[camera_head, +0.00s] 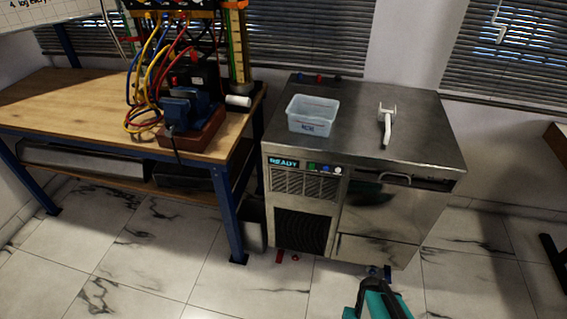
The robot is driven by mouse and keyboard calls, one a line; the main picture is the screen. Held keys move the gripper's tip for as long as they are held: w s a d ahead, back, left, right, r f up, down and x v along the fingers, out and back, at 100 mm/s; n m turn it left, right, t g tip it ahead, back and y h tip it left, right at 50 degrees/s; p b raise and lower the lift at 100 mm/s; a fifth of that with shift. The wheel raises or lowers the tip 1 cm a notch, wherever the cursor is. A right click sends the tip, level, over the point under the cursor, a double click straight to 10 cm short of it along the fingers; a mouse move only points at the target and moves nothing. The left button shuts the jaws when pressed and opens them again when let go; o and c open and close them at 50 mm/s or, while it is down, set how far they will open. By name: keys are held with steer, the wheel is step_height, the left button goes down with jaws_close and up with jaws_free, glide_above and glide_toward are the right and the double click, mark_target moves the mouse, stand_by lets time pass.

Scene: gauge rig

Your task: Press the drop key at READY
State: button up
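A steel ice-machine-like cabinet (385,215) stands in the middle. Its small display (284,162) reads READY in light letters. To the right of the display is a row of small keys: a green one (312,165), a blue one (325,168) and a white one (338,170). Their labels are too small to read, so I cannot tell which is the drop key. My gripper (375,292), teal and dark, is at the bottom edge, low in front of the cabinet and well apart from the keys. I cannot make out its finger opening.
A clear plastic tub (313,115) and a white scoop (387,122) lie on the cabinet top. A wooden workbench (65,100) with a blue vise (185,108) and coloured cables (148,75) stands at left.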

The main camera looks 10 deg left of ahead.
steer(key=shift+c, duration=0.4)
jaws_close()
stand_by(1.4)
